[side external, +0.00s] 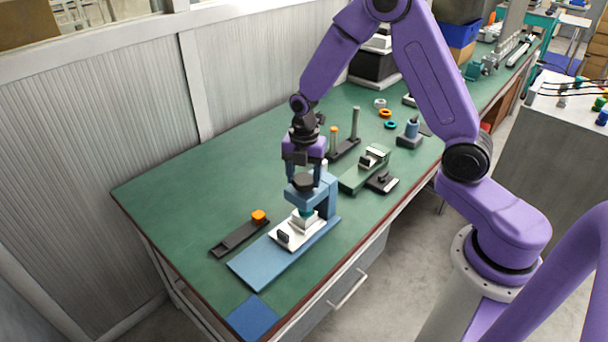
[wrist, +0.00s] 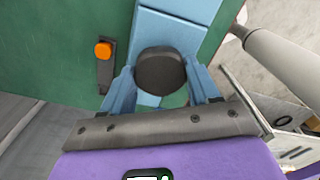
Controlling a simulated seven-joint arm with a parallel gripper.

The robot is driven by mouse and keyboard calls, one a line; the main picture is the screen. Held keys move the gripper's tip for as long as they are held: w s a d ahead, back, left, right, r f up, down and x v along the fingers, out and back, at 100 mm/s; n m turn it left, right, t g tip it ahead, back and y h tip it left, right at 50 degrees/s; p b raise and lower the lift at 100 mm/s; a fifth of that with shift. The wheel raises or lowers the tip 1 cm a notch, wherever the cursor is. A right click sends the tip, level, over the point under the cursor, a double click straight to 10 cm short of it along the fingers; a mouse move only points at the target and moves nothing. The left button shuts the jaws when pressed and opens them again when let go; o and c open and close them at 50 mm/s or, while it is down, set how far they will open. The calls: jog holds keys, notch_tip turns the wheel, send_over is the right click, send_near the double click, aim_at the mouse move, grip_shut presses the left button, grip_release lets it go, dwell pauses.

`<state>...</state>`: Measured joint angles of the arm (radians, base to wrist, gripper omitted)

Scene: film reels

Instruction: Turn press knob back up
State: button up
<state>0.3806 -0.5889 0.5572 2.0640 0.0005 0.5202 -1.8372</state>
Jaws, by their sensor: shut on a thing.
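The press (side external: 327,196) is a blue frame with a long flat base, standing on the green bench. Its knob is a dark round disc (side external: 303,182) on top of the press; the knob also shows in the wrist view (wrist: 160,73). My gripper (side external: 304,177) points down over the press, and its two blue fingers are shut on the knob, one on each side; it also shows in the wrist view (wrist: 161,84). Under the press head, a light metal block (side external: 301,223) sits on the base. The wrist view hides what lies below the knob.
A dark strip with an orange knob (side external: 259,215) lies left of the press. A green fixture (side external: 365,171), a stand with upright posts (side external: 355,124) and small rings (side external: 390,125) are behind and right. The bench's left part is clear. A blue square (side external: 252,318) marks the front corner.

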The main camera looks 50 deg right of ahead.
aim_at(304, 179)
jog(key=shift+a, duration=0.1)
dwell(0.3)
jog(key=o, duration=1.1)
jog(key=shift+c, duration=0.2)
notch_tip(304, 179, up, 18)
jog(key=shift+f, duration=0.25)
jog(key=s+a+f+m, duration=0.1)
jog(key=s+a+m, duration=0.2)
jog(key=s, duration=0.4)
jog(key=s+a+m, duration=0.2)
jog(key=s+a, duration=0.1)
jog(key=s, duration=0.4)
jog(key=s+d+f+m, duration=0.1)
jog(key=s+m, duration=0.2)
jog(key=s, duration=0.4)
jog(key=s+d+f+m, duration=0.1)
jog(key=s+f+m, duration=0.1)
jog(key=s, duration=0.5)
jog(key=shift+s+d+m, duration=0.35)
jog(key=shift+d+m, duration=0.05)
